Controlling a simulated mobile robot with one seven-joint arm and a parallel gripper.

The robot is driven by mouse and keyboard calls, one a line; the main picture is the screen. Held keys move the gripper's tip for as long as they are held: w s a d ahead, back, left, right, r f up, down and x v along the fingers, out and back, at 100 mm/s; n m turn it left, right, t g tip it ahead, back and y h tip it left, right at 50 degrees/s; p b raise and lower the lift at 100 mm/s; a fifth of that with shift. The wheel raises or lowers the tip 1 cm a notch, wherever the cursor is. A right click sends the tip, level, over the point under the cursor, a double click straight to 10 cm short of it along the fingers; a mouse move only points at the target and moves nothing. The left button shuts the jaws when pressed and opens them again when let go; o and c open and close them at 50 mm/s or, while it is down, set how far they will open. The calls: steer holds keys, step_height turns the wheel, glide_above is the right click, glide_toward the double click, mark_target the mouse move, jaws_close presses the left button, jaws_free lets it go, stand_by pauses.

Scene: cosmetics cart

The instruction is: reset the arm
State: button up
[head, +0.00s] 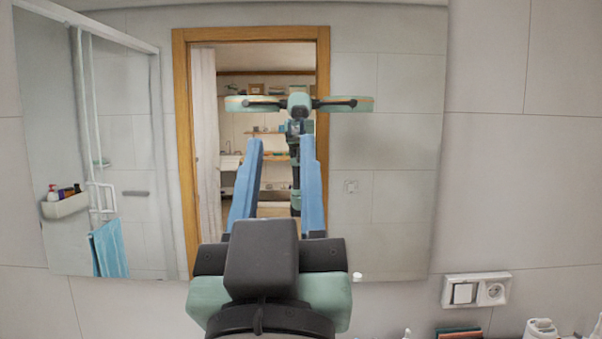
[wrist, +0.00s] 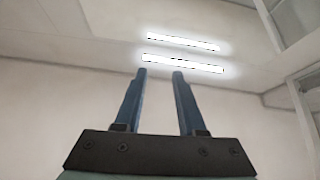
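My gripper (head: 280,148) is raised in the middle of the head view, in front of a wall mirror (head: 385,190). Its two blue fingers point up and stand apart with nothing between them. In the wrist view, the gripper (wrist: 161,74) shows the same two blue fingers, separated and empty, against the ceiling and two bright strip lights (wrist: 183,55).
The mirror reflects a wooden door frame (head: 182,150), shelves and a blue towel (head: 109,250). A socket and switch plate (head: 476,291) is on the wall at lower right. Tops of several small items, including a white one (head: 540,329), show along the bottom right edge.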

steer(key=s+d+r+m+t, duration=0.1)
steer(key=s+r+t, duration=0.1)
steer(key=s+r, duration=0.3)
steer(key=shift+d+r+t, duration=0.2)
steer(key=shift+d+t, duration=0.1)
steer(key=shift+t, duration=0.1)
steer(key=shift+s, duration=0.1)
